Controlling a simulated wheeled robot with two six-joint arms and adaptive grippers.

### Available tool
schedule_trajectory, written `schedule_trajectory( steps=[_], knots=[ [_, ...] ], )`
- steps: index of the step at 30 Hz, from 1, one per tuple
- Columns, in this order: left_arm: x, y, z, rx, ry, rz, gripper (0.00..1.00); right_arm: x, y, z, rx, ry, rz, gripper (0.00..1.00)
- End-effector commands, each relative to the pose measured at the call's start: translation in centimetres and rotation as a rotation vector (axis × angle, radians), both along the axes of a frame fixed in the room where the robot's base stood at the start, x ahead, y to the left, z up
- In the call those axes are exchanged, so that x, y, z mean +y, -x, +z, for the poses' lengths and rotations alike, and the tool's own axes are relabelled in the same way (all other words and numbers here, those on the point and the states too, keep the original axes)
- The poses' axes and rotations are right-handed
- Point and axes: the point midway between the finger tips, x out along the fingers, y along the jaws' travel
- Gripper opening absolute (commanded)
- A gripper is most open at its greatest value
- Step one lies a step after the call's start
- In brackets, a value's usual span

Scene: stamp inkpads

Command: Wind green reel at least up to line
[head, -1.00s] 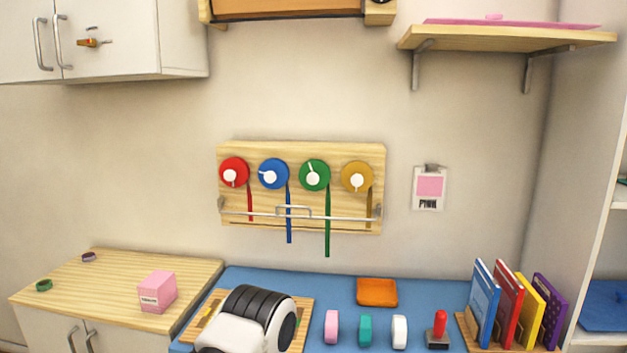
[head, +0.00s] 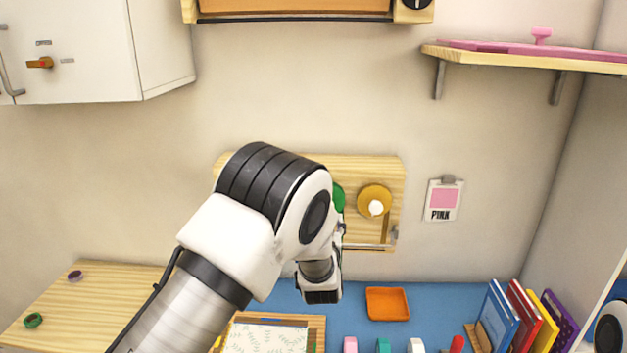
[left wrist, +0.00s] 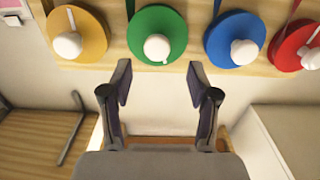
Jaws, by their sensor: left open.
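The green reel (head: 339,198) on the wooden wall board (head: 395,175) is mostly hidden behind my left arm in the head view. In the left wrist view, the green reel (left wrist: 176,28) shows its white knob (left wrist: 157,47) in front. My left gripper (left wrist: 158,72) is open and empty, with its two fingers apart just short of the knob. The fingers do not visibly touch the knob. Part of the silver bar (head: 370,247) across the board shows at the right. My right gripper is not in view.
The yellow reel (left wrist: 78,28) and blue reel (left wrist: 232,30) flank the green one; the red reel (left wrist: 290,45) is beyond the blue. A wall shelf (head: 520,58) is at the upper right. A blue desk (head: 440,295) below holds an orange tray (head: 387,303) and books (head: 505,318).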

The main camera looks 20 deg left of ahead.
Motion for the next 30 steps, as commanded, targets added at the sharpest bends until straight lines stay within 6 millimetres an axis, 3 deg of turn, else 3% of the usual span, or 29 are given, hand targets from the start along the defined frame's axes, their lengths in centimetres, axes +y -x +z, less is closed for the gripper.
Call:
schedule_trajectory(
  steps=[5, 13, 23, 25, 28, 30],
  knots=[
    [0.4, -1.8, 0.6, -0.011, 0.003, 0.003, 0.60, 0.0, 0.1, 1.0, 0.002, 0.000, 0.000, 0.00],
    [1.8, -6.6, 0.5, -0.009, 0.003, 0.002, 0.60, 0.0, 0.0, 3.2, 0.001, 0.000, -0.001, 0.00],
    [2.1, -7.6, 0.1, -0.007, 0.000, 0.001, 0.60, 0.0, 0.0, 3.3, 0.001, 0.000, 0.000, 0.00],
    [2.1, -7.6, 0.1, -0.007, 0.000, 0.001, 0.43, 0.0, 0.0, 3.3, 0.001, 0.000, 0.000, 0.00],
    [2.1, -7.6, 0.2, -0.007, 0.000, 0.001, 0.07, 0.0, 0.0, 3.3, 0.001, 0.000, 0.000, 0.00],
    [2.1, -7.6, 0.2, -0.007, 0.000, 0.001, 0.01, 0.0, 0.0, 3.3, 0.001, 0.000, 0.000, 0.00]
  ],
)
